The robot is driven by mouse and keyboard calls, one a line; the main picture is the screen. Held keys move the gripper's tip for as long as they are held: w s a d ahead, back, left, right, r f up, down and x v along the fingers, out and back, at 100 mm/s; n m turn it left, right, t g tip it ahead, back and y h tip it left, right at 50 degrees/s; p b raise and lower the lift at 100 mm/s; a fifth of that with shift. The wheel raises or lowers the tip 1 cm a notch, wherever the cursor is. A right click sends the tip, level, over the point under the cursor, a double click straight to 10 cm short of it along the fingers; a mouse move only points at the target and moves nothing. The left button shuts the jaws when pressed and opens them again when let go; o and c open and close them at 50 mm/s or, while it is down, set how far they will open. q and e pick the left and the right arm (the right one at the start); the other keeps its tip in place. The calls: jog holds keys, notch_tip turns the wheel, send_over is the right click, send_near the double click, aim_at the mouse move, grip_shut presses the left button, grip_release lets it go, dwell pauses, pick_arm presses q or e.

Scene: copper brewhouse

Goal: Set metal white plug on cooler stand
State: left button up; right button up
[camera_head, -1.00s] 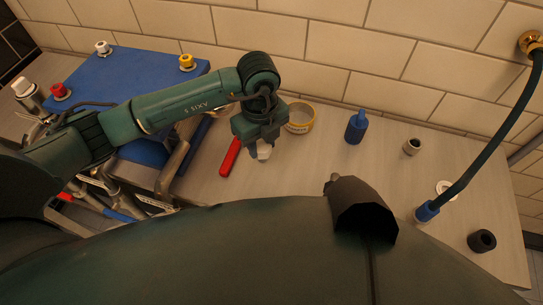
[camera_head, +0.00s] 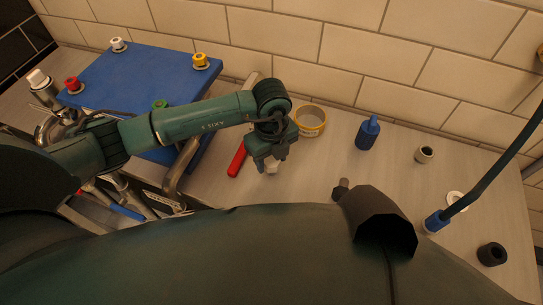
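My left gripper (camera_head: 268,160) is over the table, left of the centre of the head view, pointing down. A small white plug (camera_head: 272,168) shows between its fingertips, which appear closed on it; its lower end is hard to make out. The stand with a blue top (camera_head: 140,80), which looks like the cooler stand, is at the left, behind and under my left arm. A white plug (camera_head: 118,44), a yellow one (camera_head: 200,60), a red one (camera_head: 72,84) and a green one (camera_head: 160,105) sit near its corners. My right gripper is out of view.
A red-handled tool (camera_head: 237,160) and a tape roll (camera_head: 311,120) lie near my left gripper. A blue bottle (camera_head: 367,133), a small pale cylinder (camera_head: 424,154) and a black ring (camera_head: 491,254) stand to the right. Metal pipes (camera_head: 182,165) crowd the stand's front. A tiled wall closes the back.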

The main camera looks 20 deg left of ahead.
pick_arm(q)
jog(key=shift+o, duration=0.7)
jog(key=shift+r, duration=0.1)
